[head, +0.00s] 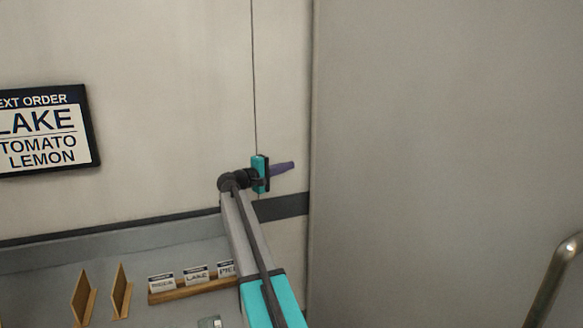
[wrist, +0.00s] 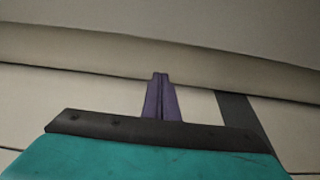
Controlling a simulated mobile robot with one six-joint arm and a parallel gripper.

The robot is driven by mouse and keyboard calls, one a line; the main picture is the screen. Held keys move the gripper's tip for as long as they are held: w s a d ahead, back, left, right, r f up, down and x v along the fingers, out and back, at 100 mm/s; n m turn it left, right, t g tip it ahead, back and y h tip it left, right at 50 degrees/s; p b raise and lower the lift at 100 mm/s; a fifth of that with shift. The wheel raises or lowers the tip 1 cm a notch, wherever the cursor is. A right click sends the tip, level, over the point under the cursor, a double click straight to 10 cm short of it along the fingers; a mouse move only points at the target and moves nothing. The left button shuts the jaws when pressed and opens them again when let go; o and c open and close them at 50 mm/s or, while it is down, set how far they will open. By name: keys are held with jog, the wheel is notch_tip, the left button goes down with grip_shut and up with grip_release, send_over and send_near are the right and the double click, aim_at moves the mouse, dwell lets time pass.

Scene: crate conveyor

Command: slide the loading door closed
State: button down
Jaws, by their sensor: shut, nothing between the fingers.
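The loading door appears to be the large plain grey panel (head: 440,140) filling the right of the head view, its left edge upright beside the beige wall. In the wrist view its face and edge band (wrist: 160,48) seem to cross the top. My gripper (head: 292,166) has purple fingers and is shut and empty. It points right toward the panel's left edge, in front of the wall. In the wrist view the fingers (wrist: 160,76) lie together, tips at the edge band; I cannot tell whether they touch it.
A bent metal bar (head: 556,280) stands at the lower right. Below my arm is a grey counter (head: 50,270) with wooden dividers (head: 121,292) and a rack of labelled cards (head: 193,289). An order sign (head: 42,131) hangs on the left wall. A dark strip (head: 284,206) runs along the wall.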

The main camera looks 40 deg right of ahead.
jog(key=s+d+p, duration=0.3)
jog(key=d+p, duration=0.1)
jog(key=d, duration=0.3)
jog(key=shift+s+d, duration=0.25)
jog(key=shift+d, duration=0.1)
dwell(0.4)
jog(key=shift+s+a, duration=0.1)
dwell(0.4)
